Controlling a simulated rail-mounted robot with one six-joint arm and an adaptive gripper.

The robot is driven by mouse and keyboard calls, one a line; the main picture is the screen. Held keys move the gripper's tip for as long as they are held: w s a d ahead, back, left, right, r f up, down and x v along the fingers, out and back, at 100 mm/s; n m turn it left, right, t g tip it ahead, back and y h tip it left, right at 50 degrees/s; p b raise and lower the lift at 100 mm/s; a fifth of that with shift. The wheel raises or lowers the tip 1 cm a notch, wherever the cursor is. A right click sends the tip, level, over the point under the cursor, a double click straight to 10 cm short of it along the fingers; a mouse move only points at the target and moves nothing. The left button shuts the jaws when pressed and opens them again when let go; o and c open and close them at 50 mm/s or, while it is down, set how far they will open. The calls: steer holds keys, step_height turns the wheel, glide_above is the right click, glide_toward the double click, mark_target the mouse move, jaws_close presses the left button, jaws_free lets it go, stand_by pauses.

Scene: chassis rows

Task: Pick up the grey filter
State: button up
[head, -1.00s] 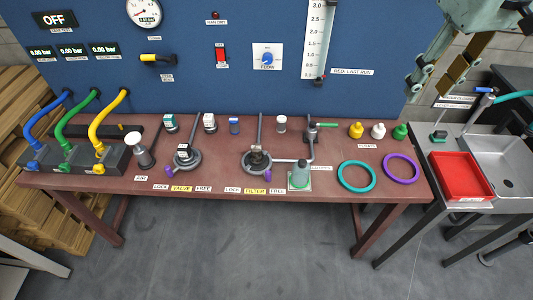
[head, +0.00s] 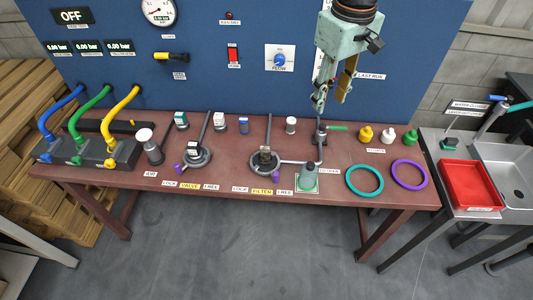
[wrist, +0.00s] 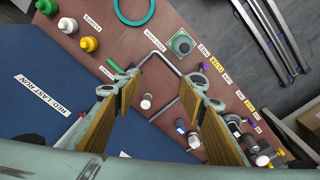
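A small grey cylinder with a pale top (head: 291,125), which looks like the grey filter, stands upright at the back of the brown bench. It also shows in the wrist view (wrist: 146,102), between my fingers in the picture but below them. My gripper (head: 331,103) hangs above the bench's back, right of the cylinder and apart from it. Its two fingers (wrist: 160,88) are spread with nothing between them. The filter station (head: 265,157) stands in front of the cylinder, with a dark block in its round holder; its label reads FILTER.
A grey pipe (head: 319,150) rises right of the cylinder. A blue-marked cylinder (head: 244,125) stands to its left. A bottle (head: 308,172) stands on a green-edged base in front. Yellow, white and green bottles (head: 388,137) stand to the right, with teal and purple rings. A blue panel stands behind.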

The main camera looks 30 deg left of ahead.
mark_target(265, 148)
steer(key=s+a+f+n, duration=0.1)
steer(key=s+a+f, duration=0.3)
steer(key=a+f, duration=0.2)
steer(key=s+a+f+n, duration=0.2)
steer(key=s+a+f, duration=0.2)
steer(key=a, duration=0.6)
step_height(265, 148, down, 2)
steer(key=shift+a+f+g+h+p, duration=0.25)
steer(key=shift+a+g+h+p, duration=0.05)
steer(key=shift+a+g+p, duration=0.1)
steer(key=shift+d+f, duration=0.1)
steer(key=shift+f+b, duration=0.5)
steer(key=shift+f, duration=3.7)
steer(key=shift+d+f, duration=0.15)
steer(key=shift+f, duration=0.7)
steer(key=shift+d+f, duration=0.1)
steer(key=shift+f, duration=0.75)
steer(key=shift+f+b, duration=0.3)
steer(key=shift+f, duration=0.55)
